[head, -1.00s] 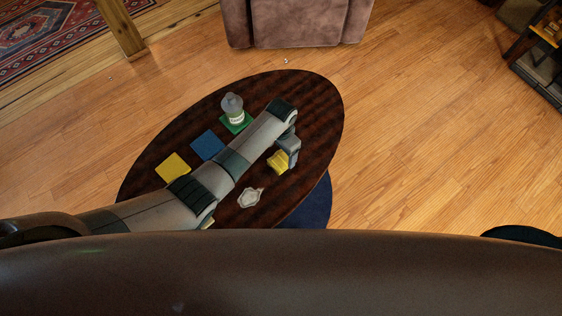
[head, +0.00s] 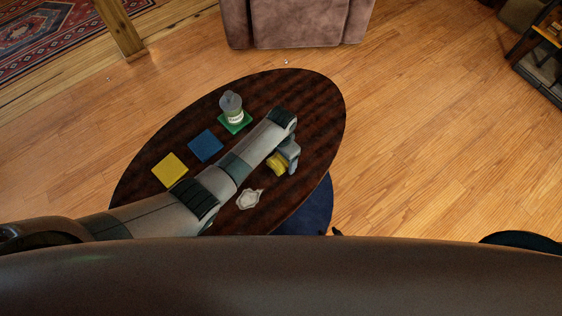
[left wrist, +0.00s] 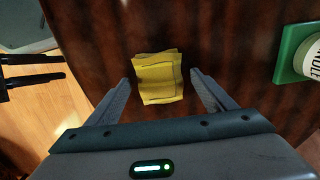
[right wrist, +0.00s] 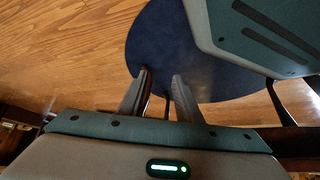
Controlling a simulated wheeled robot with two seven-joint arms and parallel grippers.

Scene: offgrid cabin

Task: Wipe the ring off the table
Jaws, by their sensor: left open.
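A folded yellow cloth (head: 277,163) lies on the dark oval table (head: 315,100), near its right side. My left gripper (head: 285,160) is right at the cloth, its arm reaching across the table. In the left wrist view, the open left fingers (left wrist: 158,82) stand on either side of the cloth (left wrist: 158,78), with a gap on each side. My right gripper (right wrist: 160,72) is empty, its fingers apart, over a round dark blue surface beside the table; its tips (head: 336,231) just show in the head view. I cannot make out a ring; my left arm hides part of the tabletop.
A small pale dish (head: 250,198) lies near the front edge. A blue round seat (head: 308,212) sits beside the table.

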